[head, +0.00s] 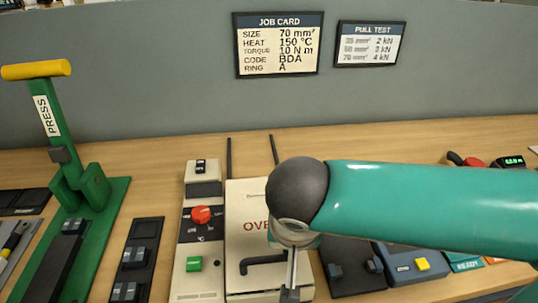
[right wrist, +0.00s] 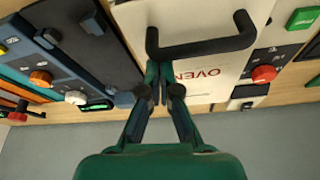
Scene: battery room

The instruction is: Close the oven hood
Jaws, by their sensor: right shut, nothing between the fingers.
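The oven hood (head: 246,205) is a cream panel with "OVEN" lettering, partly hidden behind my right arm in the head view. It also shows in the right wrist view (right wrist: 215,82). Its black bar handle (head: 262,260) is on the near part of the panel, and it shows in the right wrist view (right wrist: 205,48). I cannot tell how far the hood is tilted. My right gripper (right wrist: 160,70) is shut and empty, its fingertips beside one end of the handle; I cannot tell whether they touch. In the head view it points down over the hood's right side. My left gripper is not in view.
Left of the hood is a control panel with a red knob (head: 201,215) and green button (head: 194,264). A green press (head: 93,190) with a yellow handle stands at left. Dark trays and devices (head: 402,262) lie at right. Bare wooden bench shows behind the hood.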

